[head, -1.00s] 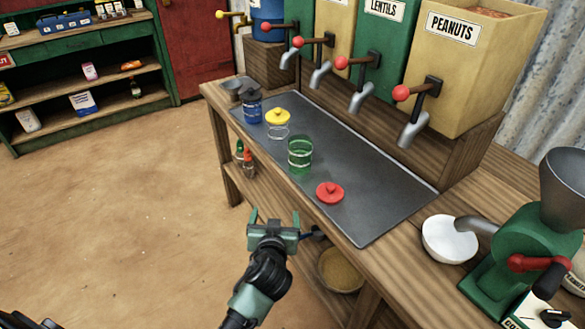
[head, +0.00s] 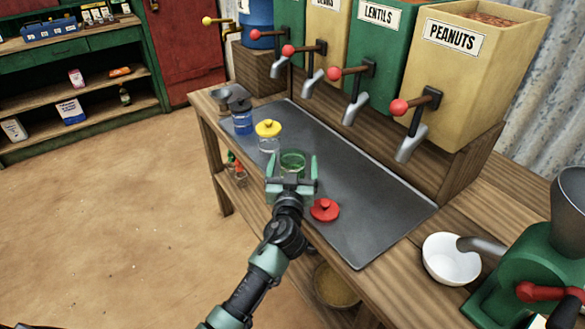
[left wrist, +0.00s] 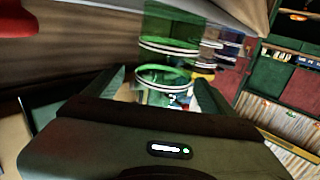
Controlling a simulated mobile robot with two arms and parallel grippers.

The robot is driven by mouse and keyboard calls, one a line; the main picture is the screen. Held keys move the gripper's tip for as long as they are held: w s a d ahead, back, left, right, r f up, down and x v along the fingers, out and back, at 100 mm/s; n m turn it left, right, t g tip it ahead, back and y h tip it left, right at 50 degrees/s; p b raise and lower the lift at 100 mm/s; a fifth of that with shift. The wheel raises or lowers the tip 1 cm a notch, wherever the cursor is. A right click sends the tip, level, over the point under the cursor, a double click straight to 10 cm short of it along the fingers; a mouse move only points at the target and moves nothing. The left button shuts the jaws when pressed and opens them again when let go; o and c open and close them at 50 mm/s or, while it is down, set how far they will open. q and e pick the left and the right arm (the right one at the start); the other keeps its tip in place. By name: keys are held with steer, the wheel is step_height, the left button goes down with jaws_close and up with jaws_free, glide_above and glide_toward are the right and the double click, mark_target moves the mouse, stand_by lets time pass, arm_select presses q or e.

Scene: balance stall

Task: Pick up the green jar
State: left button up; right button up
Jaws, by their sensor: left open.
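The green jar (head: 292,158) is see-through and lidless, and stands on the dark counter mat (head: 375,215). My left gripper (head: 292,168) is open at the jar's near side, with one finger to each side of it in the head view. The gripper hides the jar's lower part there. In the left wrist view the green jar (left wrist: 170,40) shows just beyond and between the spread fingers (left wrist: 163,92). I cannot tell whether they touch it. My right gripper is not in view.
A red lid (head: 324,210) lies right of the gripper. A clear jar with a yellow lid (head: 268,129) and a blue jar (head: 243,123) stand to the left. Dispenser spouts (head: 410,146) overhang the back. A white bowl (head: 450,262) and a green grinder (head: 525,265) are at right.

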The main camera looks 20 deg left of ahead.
arm_select(q)
steer(key=x, duration=0.4)
steer(key=shift+s+a+f, duration=0.1)
steer(key=shift+a+f, duration=0.05)
steer(key=shift+f, duration=0.05)
steer(key=shift+w, duration=0.25)
steer(key=shift+c, duration=0.6)
steer(key=c, duration=1.5)
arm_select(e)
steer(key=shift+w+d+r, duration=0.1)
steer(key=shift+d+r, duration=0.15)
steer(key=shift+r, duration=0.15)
arm_select(q)
steer(key=shift+p, duration=0.3)
